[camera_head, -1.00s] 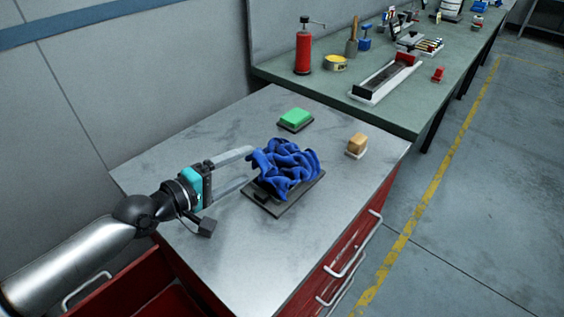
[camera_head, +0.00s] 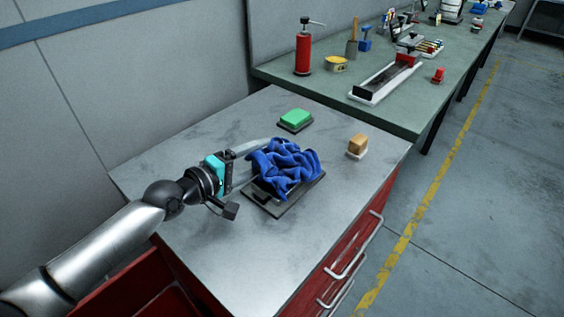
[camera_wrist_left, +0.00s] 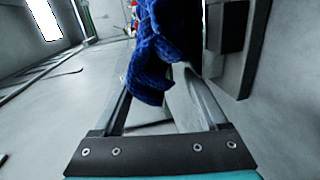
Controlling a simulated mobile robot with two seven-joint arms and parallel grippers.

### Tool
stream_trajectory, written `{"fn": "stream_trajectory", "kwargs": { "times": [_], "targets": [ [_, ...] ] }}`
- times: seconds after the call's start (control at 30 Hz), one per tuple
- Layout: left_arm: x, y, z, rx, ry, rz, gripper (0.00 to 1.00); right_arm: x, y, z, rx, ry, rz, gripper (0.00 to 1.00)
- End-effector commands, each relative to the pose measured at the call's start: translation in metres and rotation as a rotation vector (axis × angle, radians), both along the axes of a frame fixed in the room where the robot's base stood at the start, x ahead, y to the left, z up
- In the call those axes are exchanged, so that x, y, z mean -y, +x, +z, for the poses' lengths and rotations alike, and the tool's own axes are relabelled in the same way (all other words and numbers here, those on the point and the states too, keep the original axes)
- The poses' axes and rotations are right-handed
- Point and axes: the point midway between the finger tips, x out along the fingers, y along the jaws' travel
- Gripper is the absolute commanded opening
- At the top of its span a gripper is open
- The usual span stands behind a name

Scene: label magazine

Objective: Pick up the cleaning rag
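The cleaning rag is a crumpled blue cloth (camera_head: 286,166) heaped on a dark flat tray (camera_head: 285,207) on the grey metal top of a red cabinet. My left gripper (camera_head: 258,162) reaches it from the left, level with the top. Its fingers stand apart, one on the far side of the rag and one on the near side; the rag hides their tips. In the left wrist view the rag (camera_wrist_left: 152,60) hangs between the two open fingers, close to the right one. The tray's dark edge (camera_wrist_left: 234,45) shows at the right there. My right gripper is not in view.
A green block (camera_head: 295,116) on a dark base lies behind the rag. A tan block (camera_head: 357,144) on a white base stands to its right. A green workbench (camera_head: 430,100) with a red cylinder (camera_head: 303,50) and tools adjoins the back. The cabinet's front area is clear.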

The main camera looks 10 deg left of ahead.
Motion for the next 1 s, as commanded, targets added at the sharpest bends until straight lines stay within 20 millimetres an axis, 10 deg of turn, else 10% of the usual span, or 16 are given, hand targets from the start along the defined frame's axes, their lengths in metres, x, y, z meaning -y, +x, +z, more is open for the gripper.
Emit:
{"fn": "stream_trajectory", "kwargs": {
  "times": [0.33,0.73,1.0],
  "targets": [
    [0.0,0.0,0.0,-0.001,0.001,0.0,0.22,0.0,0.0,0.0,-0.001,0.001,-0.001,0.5],
    [0.0,0.0,0.007,0.0,0.0,-0.001,0.21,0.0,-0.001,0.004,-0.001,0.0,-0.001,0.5],
    [0.0,0.0,0.049,0.002,-0.002,-0.001,0.21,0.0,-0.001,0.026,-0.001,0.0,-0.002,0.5]
  ]
}}
